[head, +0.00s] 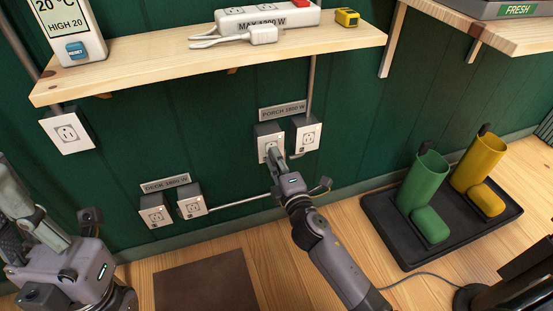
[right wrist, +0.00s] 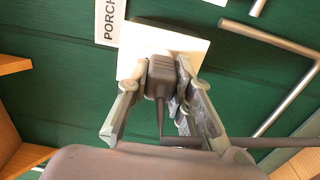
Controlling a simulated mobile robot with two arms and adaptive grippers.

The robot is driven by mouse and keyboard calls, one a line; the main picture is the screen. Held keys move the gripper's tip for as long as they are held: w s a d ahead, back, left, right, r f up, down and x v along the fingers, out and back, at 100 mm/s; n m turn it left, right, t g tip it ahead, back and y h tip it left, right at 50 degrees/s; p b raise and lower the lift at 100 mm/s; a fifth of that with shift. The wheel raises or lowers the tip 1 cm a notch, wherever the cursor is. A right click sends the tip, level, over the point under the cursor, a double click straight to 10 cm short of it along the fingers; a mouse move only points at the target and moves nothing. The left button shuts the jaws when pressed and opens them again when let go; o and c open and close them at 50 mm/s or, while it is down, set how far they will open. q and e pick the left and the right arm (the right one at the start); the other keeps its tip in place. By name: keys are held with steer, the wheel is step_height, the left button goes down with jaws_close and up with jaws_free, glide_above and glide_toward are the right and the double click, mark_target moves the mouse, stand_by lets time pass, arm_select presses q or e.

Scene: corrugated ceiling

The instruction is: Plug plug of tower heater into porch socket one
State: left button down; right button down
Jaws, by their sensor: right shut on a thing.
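The porch sockets are two white outlets on grey boxes under a "PORCH 1800 W" label (head: 283,110). My right gripper (head: 275,158) is at the left porch socket (head: 263,131); the right porch socket (head: 307,136) is empty. In the right wrist view, my right gripper (right wrist: 155,95) is shut on a grey plug (right wrist: 161,76) with its cord hanging down. The plug is up against the white socket plate (right wrist: 180,44); its prongs are hidden, so I cannot tell how deep they sit. My left gripper (head: 32,225) is at the lower left, away from the sockets.
A wooden shelf (head: 130,72) above holds a white power strip (head: 255,18) and a thermostat (head: 70,28). Deck sockets (head: 155,213) are lower left. A dark stand with a cord (head: 470,297) is lower right.

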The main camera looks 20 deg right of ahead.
steer(key=shift+w, duration=0.45)
stand_by(0.7)
steer(key=c, duration=1.3)
jaws_free()
steer(key=shift+c, duration=0.2)
steer(key=s, duration=1.2)
steer(key=shift+d, duration=0.2)
